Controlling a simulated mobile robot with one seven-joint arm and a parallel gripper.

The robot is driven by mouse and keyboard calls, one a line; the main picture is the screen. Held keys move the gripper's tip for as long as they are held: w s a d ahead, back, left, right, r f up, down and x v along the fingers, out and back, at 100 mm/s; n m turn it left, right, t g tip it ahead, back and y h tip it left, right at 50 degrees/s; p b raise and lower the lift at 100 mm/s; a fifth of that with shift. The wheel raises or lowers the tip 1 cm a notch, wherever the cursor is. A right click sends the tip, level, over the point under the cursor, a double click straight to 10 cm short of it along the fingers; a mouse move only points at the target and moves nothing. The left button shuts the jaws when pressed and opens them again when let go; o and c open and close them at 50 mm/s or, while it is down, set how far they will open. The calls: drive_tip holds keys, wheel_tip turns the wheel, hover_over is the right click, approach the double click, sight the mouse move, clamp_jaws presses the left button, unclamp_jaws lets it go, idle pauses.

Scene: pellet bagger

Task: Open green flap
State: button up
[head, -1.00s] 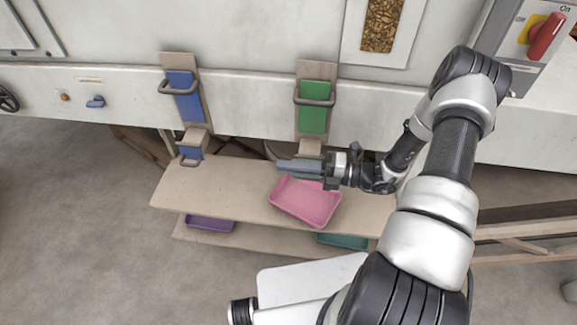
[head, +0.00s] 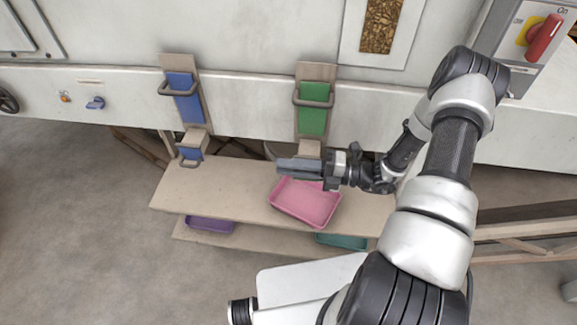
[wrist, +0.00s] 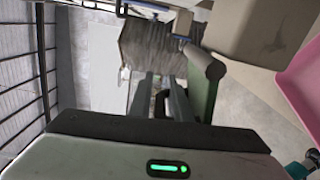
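The green chute (head: 314,121) hangs on the machine front, its upper green panel carrying a bar handle. Its lower end, where the green flap sits, is mostly hidden behind my gripper (head: 281,166) in the head view. In the wrist view a green surface, likely the flap (wrist: 203,98), shows just right of my fingers, with a round grey bar (wrist: 206,66) close above it. My gripper (wrist: 162,78) has a visible gap between its two fingers. The bar appears beside the right finger, not between the fingers; contact cannot be told.
A pink tray (head: 306,219) sits on the shelf (head: 235,187) just below my gripper. A blue chute (head: 183,102) with its own lower blue flap (head: 190,153) is to the left. Purple (head: 210,225) and teal (head: 342,241) trays lie on the lower shelf.

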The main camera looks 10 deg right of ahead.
drive_tip(key=b+v, duration=0.1)
drive_tip(key=v, duration=1.1)
